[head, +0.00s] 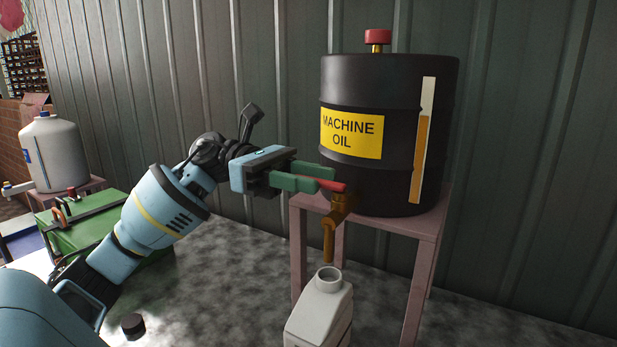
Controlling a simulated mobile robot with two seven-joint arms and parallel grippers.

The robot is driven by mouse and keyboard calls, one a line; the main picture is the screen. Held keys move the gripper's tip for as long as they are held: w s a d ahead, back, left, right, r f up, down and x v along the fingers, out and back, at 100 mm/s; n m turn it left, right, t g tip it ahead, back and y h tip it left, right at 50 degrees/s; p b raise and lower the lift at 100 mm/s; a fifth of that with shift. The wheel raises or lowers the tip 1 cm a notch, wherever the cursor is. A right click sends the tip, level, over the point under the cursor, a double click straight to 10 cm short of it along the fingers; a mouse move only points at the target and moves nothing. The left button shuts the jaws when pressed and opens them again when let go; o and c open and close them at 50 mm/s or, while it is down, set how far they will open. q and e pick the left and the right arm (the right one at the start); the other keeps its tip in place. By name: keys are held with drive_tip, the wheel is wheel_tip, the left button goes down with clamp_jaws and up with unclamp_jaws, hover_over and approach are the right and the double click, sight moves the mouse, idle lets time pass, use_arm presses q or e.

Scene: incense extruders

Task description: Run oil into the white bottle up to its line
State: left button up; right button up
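The black oil drum (390,100) with a yellow "MACHINE OIL" label stands on a pinkish stand (425,225). Its sight strip (421,150) shows amber to a little above the middle. A brass tap (330,225) with a red lever (333,186) sticks out low on the drum, the lever pointing left. The white bottle (318,315) stands upright, its open mouth just under the spout; its lower part is cut off and its line cannot be made out. No oil stream shows. My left gripper (326,182) has its green fingertips at the lever's end; its grip is unclear. My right gripper is out of view.
A black cap (133,326) lies on the floor at the lower left. A green box (95,230) and a white jug (55,150) on another stand are at the left. A corrugated wall (260,80) runs behind. Floor right of the drum stand is clear.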

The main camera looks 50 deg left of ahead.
use_arm(q)
drive_tip(key=b+v, duration=0.2)
drive_tip(key=v, duration=0.5)
drive_tip(key=shift+a, duration=0.4)
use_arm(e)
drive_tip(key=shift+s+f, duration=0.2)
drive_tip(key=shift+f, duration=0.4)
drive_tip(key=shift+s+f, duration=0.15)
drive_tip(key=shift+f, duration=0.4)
use_arm(q)
drive_tip(key=shift+s, duration=0.15)
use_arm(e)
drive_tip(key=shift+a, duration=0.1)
